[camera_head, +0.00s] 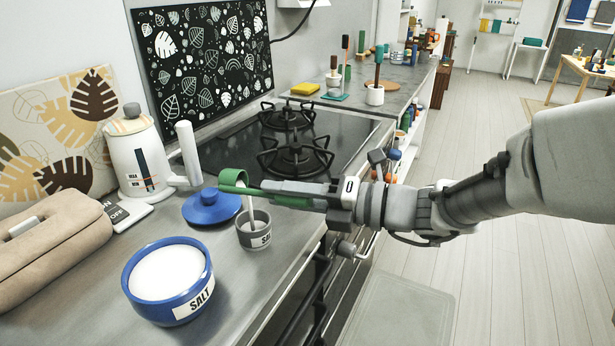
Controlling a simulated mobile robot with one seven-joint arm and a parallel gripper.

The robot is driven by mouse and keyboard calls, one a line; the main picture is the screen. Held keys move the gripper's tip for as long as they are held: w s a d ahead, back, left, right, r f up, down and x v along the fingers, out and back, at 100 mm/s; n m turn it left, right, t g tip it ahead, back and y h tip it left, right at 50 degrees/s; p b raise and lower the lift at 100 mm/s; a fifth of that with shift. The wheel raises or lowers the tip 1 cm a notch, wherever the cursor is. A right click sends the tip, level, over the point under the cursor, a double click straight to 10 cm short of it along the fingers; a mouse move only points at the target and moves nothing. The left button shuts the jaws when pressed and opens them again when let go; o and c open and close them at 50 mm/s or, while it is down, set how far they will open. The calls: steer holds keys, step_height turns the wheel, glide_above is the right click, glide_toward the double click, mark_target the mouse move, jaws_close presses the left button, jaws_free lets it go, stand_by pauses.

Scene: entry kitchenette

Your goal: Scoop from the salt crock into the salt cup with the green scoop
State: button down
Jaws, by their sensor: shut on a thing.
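The blue salt crock (143,300), labelled SALT, stands open at the counter's front and is full of white salt (166,272). The small grey salt cup (245,239), with a partly visible SALT label, stands to its right and farther back. My gripper (290,192) is shut on the handle of the green scoop (233,180). The scoop's bowl is above the cup and looks tipped on its side. A thin white streak (250,209) runs from below the scoop into the cup, looking like falling salt. The cup's contents are mostly hidden.
A blue lid (211,207) lies behind the cup. A white kettle (140,165) and a beige bag (45,235) stand at the left. The black hob (338,135) is behind my gripper. The counter's front edge runs close to the cup.

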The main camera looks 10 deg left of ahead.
steer(key=f+y+b, duration=0.2)
steer(key=b, duration=0.1)
steer(key=f+y+b, duration=0.1)
steer(key=y+b, duration=0.1)
steer(key=shift+d+f+t, duration=0.1)
steer(key=shift+d+t, duration=0.15)
steer(key=shift+t, duration=0.05)
